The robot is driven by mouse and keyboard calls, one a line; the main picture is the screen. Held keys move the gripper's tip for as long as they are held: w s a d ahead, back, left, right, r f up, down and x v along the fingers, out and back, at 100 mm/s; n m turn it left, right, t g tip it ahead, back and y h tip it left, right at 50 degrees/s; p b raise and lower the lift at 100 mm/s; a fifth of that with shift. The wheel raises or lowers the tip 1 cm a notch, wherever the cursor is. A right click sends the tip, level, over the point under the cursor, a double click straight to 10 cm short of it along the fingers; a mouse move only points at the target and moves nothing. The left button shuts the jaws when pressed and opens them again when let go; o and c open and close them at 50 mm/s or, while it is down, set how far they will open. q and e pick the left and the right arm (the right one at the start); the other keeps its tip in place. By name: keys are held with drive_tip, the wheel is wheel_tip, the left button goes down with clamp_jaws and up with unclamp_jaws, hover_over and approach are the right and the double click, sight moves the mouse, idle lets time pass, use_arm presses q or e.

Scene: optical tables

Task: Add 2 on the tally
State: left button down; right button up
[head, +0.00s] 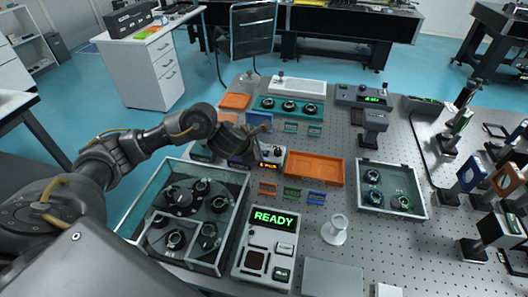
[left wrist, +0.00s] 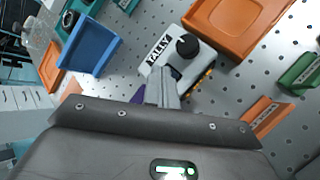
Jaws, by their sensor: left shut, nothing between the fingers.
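The tally (head: 272,155) is a small light box with an orange lit display, near the middle of the table in the head view. In the left wrist view the tally (left wrist: 203,62) shows its TALLY label and a round black knob (left wrist: 187,45) on top. My left gripper (head: 252,136) is over the tally's back left side in the head view. In the left wrist view its fingers (left wrist: 172,75) are shut and empty, with the tips at the tally, close to the knob. I cannot tell whether they touch it. My right gripper is out of view.
An orange tray (head: 315,181) lies right of the tally. A blue bin (left wrist: 90,52) stands close by. A glass-walled case (head: 150,195) with dark round parts and a READY panel (head: 257,251) are in front. Small coloured bins (head: 291,194) stand between.

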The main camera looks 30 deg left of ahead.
use_arm(q)
drive_tip(key=shift+r, duration=0.1)
drive_tip(key=shift+r+p, duration=0.65)
drive_tip(key=shift+r, duration=0.1)
wheel_tip(320, 180, up, 5)
drive_tip(key=p, duration=0.4)
idle(2.6)
